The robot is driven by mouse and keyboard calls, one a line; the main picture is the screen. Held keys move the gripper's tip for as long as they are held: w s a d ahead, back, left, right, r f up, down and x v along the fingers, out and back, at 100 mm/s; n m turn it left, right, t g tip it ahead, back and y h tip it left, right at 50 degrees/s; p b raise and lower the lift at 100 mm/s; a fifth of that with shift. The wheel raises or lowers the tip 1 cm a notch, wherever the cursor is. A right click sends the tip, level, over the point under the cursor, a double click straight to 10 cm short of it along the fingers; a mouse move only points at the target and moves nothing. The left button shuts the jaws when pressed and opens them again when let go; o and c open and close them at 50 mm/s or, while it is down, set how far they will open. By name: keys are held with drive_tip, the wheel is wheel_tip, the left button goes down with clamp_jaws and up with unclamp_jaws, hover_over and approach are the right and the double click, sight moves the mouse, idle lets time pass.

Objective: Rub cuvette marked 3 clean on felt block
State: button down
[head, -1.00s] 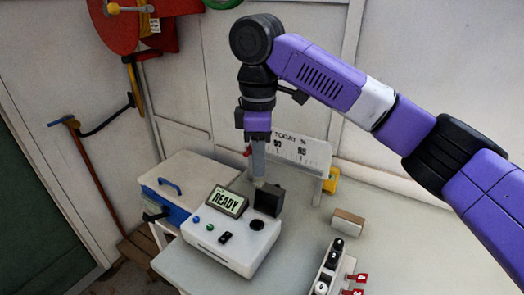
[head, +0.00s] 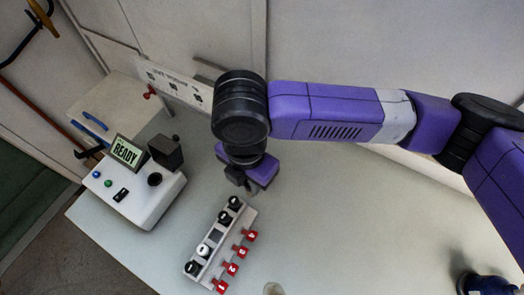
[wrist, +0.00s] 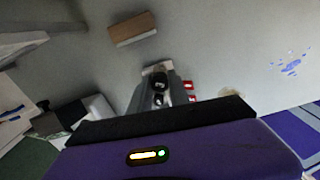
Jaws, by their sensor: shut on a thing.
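My gripper (head: 250,187) hangs above the table, just past the far end of the cuvette rack (head: 248,216). Its grey fingers show in the wrist view (wrist: 159,92), shut on what seems to be a cuvette. A dark cap (wrist: 160,80) shows between them; the held body and any number are hidden. The white rack holds black-capped pieces (head: 235,203) and one white-capped piece (head: 203,249), with a dark gap between. Red numbered tags (head: 240,251) line its right side. A tan-topped block, likely the felt block (wrist: 133,28), lies beyond the fingers; the arm hides it in the head view.
The white reactor box (head: 150,205) reads READY on its screen (head: 127,151), and its black lid (head: 166,151) stands up beside an open round port (head: 154,179). A wall sign (head: 175,85) stands behind. A dark blue object (head: 485,284) is at lower right. The table centre is clear.

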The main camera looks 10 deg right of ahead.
drive_tip(key=shift+w+a+n, duration=0.1)
drive_tip(key=shift+a+n, duration=0.1)
drive_tip(key=shift+n, duration=0.1)
drive_tip(key=shift+w+d+f+b, duration=0.1)
drive_tip(key=shift+d+f+b, duration=0.05)
drive_tip(key=shift+f+b, duration=0.35)
drive_tip(key=f+b, duration=0.1)
drive_tip(key=f, duration=0.1)
drive_tip(key=f+b, duration=0.3)
drive_tip(key=f, duration=0.1)
drive_tip(key=shift+w+d+f+b, duration=0.1)
drive_tip(key=shift+w+d+b, duration=0.1)
drive_tip(key=shift+w+b, duration=0.15)
drive_tip(key=shift+w+d+f, duration=0.1)
drive_tip(key=shift+f, duration=0.1)
drive_tip(key=shift+w+d+f+b, duration=0.1)
drive_tip(key=shift+w+d+b, duration=0.2)
drive_tip(key=shift+w+d, duration=0.65)
drive_tip(key=shift+w+d, duration=0.1)
drive_tip(key=shift+w, duration=0.3)
